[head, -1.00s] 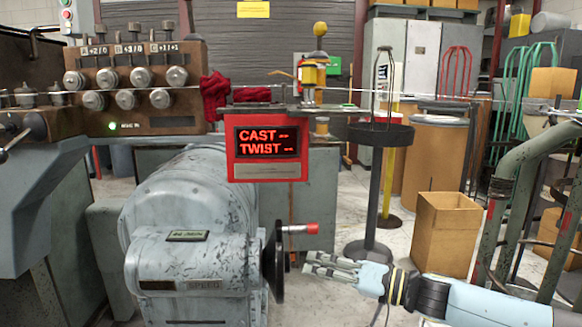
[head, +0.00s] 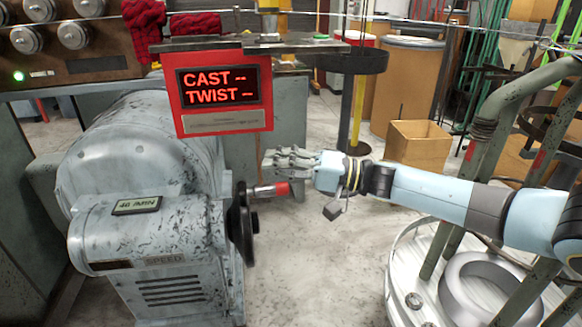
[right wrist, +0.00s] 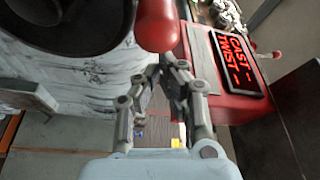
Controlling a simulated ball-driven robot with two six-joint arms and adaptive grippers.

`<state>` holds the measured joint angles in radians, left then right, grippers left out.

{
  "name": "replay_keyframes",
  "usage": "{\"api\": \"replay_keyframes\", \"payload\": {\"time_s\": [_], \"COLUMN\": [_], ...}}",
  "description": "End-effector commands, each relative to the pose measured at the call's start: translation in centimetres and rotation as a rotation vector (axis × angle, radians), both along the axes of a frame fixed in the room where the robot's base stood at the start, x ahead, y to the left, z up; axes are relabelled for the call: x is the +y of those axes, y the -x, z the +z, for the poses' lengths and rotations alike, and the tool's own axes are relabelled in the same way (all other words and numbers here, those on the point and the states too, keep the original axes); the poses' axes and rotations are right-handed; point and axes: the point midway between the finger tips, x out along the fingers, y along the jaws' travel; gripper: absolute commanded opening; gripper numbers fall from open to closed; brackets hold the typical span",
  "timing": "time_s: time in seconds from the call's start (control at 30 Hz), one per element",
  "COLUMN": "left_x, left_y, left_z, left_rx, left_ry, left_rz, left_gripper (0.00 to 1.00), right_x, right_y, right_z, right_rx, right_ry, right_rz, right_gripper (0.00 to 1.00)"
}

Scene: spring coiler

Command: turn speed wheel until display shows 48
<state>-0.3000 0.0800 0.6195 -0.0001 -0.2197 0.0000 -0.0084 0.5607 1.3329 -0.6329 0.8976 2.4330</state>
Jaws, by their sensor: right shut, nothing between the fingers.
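The speed wheel (head: 243,225) is a dark handwheel on the right side of the grey machine marked SPEED. Its crank handle (head: 269,190) has a red grip pointing right; the round red grip (right wrist: 157,28) also shows in the right wrist view. A small display (head: 136,205) on top of the housing seems to read forty-something R/MIN; the last digit is too small to be sure. My right gripper (head: 276,160) is shut and empty, just above and behind the red grip, apart from it as far as I can see. My left gripper is not in view.
A red box (head: 221,93) with a lit screen reading CAST and TWIST hangs above the wheel. A round metal platform (head: 420,290) with a coil stands at lower right. A cardboard box (head: 418,145) sits behind my arm. Floor right of the wheel is clear.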

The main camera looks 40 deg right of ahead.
Motion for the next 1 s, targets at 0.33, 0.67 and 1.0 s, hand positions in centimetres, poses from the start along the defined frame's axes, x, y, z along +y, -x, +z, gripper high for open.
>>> {"api": "replay_keyframes", "payload": {"time_s": [0.33,0.67,1.0], "left_x": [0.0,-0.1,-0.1], "left_y": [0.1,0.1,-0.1], "left_z": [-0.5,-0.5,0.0], "left_rx": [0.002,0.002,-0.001], "left_ry": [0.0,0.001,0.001], "left_rz": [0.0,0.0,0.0], "left_gripper": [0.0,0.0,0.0], "right_x": [4.1,5.0,5.1], "right_y": [-1.9,-0.3,-0.1], "right_z": [-0.2,-0.7,-0.6], "right_rx": [0.003,-0.001,0.001], "right_ry": [0.0,0.001,-0.001], "right_rz": [0.001,0.0,0.0], "right_gripper": [0.0,0.0,0.0]}}
